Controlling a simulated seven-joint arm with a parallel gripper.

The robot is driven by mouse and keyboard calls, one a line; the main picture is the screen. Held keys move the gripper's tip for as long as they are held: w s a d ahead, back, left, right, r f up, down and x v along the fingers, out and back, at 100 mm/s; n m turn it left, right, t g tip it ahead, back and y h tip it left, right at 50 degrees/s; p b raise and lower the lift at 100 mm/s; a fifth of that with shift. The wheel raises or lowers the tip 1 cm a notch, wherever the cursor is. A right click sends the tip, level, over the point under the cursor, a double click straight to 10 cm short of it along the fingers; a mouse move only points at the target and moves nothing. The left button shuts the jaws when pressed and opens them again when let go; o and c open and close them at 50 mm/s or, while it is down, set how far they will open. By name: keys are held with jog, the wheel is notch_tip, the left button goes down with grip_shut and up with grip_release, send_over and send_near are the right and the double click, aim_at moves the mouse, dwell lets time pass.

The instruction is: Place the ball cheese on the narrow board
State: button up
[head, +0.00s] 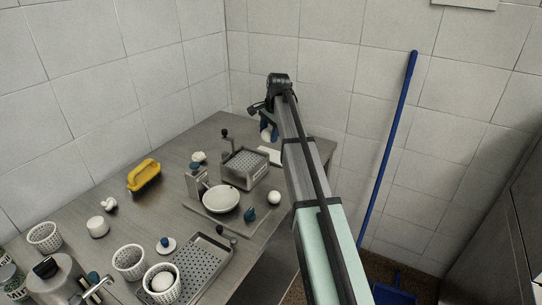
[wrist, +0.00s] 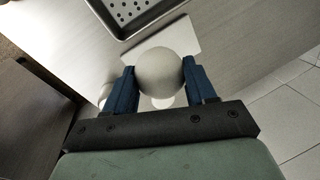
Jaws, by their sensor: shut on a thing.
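My gripper (wrist: 161,80) is shut on a pale round ball cheese (wrist: 159,70), held between its two blue fingers in the wrist view. In the head view my gripper (head: 268,131) is at the far end of the arm, over the table's far right part, and the ball is mostly hidden by the fingers. A white narrow board (wrist: 188,38) lies below and beyond the ball in the wrist view. It also shows as a pale strip (head: 270,155) beside the arm in the head view. The ball covers part of the board; I cannot tell the gap between them.
A perforated metal tray (head: 245,165) stands just left of the board. A white dish (head: 220,198), a white ball (head: 274,197) and a blue item (head: 249,214) are nearer. The wall is close behind.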

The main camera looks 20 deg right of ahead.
jog(key=w+d+m+h, duration=0.1)
jog(key=w+d+m, duration=0.1)
jog(key=w+m, duration=0.25)
jog(key=shift+m, duration=0.45)
jog(key=shift+s+a+f, duration=0.1)
jog(key=shift+s+f, duration=0.05)
jog(key=shift+f, duration=2.15)
jog(key=shift+s+a+f, duration=0.1)
jog(key=shift+f, duration=2.2)
jog(key=shift+f, duration=0.1)
jog(key=o, duration=1.1)
jog(key=shift+c, duration=0.2)
jog(key=v, duration=1.2)
jog(key=shift+s+a, duration=0.1)
